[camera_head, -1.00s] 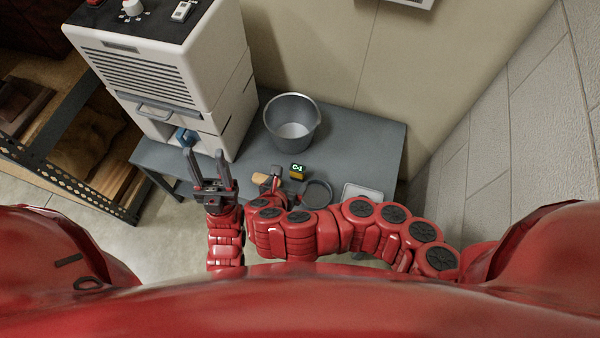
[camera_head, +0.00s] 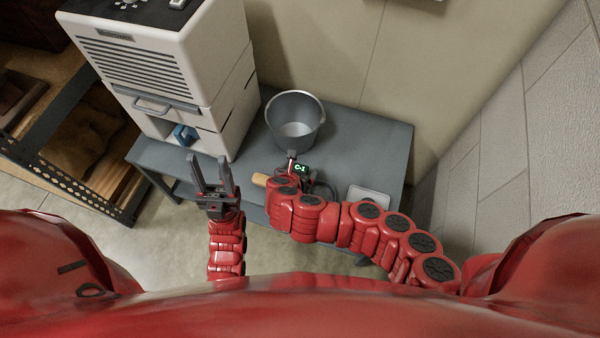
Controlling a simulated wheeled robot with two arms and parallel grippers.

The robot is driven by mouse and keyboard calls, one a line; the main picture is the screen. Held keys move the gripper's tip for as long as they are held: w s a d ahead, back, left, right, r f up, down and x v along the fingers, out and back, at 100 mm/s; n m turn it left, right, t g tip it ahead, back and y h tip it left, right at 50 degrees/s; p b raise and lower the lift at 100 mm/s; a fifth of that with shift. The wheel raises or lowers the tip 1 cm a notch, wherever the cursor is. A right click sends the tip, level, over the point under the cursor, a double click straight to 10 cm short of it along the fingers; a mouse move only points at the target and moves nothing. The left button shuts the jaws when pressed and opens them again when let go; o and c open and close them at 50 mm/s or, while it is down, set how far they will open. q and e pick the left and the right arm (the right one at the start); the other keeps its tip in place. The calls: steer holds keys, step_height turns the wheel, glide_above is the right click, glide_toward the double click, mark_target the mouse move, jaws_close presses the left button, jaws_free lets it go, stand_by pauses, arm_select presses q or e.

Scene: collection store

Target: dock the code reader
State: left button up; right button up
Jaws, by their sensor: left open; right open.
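A small dark block with a green lit "C-1" display (camera_head: 301,168) sits on the grey bench. I cannot tell whether it is the code reader or its dock. My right gripper (camera_head: 292,163) is open at the block's left side, and its wrist partly covers the block; I cannot tell whether they touch. A tan handle-like piece (camera_head: 260,180) sticks out left of my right wrist. My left gripper (camera_head: 208,160) is open and empty, in front of the white cabinet (camera_head: 165,75). A blue object (camera_head: 185,134) sits in the cabinet's lower opening.
A grey metal bucket (camera_head: 295,120) stands on the bench (camera_head: 375,145) behind the block. A dark round item (camera_head: 325,190) is mostly hidden by my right arm. A pale tray (camera_head: 367,195) lies near the bench's right end. A shelf rack (camera_head: 75,190) stands at left.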

steer(key=x, duration=0.3)
steer(key=shift+w+f, duration=0.1)
steer(key=shift+f, duration=0.05)
steer(key=shift+c, duration=0.2)
jaws_close()
